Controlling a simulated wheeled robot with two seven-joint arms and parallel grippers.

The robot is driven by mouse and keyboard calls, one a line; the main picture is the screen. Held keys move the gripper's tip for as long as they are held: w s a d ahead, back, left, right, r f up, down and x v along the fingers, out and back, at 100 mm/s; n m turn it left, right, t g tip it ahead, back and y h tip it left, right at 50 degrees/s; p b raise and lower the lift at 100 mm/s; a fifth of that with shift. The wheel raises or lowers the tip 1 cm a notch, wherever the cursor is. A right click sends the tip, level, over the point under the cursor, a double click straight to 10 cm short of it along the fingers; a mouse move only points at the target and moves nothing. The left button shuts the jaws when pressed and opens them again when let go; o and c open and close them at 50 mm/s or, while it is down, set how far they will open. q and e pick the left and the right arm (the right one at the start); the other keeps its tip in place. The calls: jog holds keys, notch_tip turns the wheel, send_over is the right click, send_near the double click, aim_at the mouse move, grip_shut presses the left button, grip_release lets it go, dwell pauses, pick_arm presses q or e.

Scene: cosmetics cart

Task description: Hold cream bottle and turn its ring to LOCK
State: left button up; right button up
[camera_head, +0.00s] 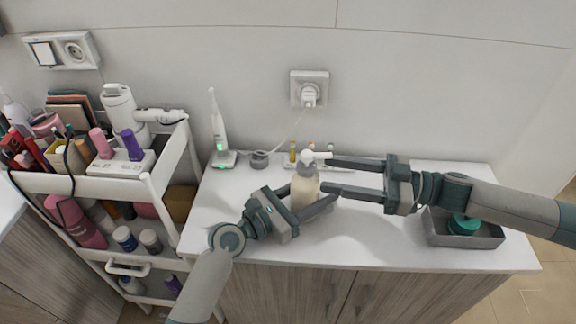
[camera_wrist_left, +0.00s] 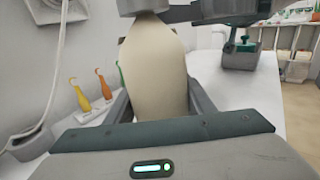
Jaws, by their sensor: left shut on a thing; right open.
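The cream bottle (camera_head: 304,190), pale beige with a grey collar and a white pump head (camera_head: 308,158), stands upright on the white counter. Its body (camera_wrist_left: 155,65) fills the middle of the left wrist view. My left gripper (camera_head: 310,200) is shut around the bottle's body, one finger on each side. My right gripper (camera_head: 328,173) is open, coming from the right, with its fingertips at the height of the bottle's neck. The bottle's ring (camera_wrist_left: 140,6) shows only partly at the top of the left wrist view, and no LOCK mark can be read.
A grey tray (camera_head: 462,241) with a teal item is at the counter's right. An electric toothbrush (camera_head: 219,135) stands at back left. Small interdental brushes in a holder (camera_wrist_left: 95,115) are behind the bottle. A loaded white cart (camera_head: 115,180) stands left. The front counter (camera_head: 400,245) is clear.

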aim_at(306, 168)
jog(key=w+a, duration=0.1)
jog(key=a, duration=0.9)
jog(key=shift+w+a, duration=0.25)
jog(key=shift+a, duration=0.1)
jog(key=c, duration=1.1)
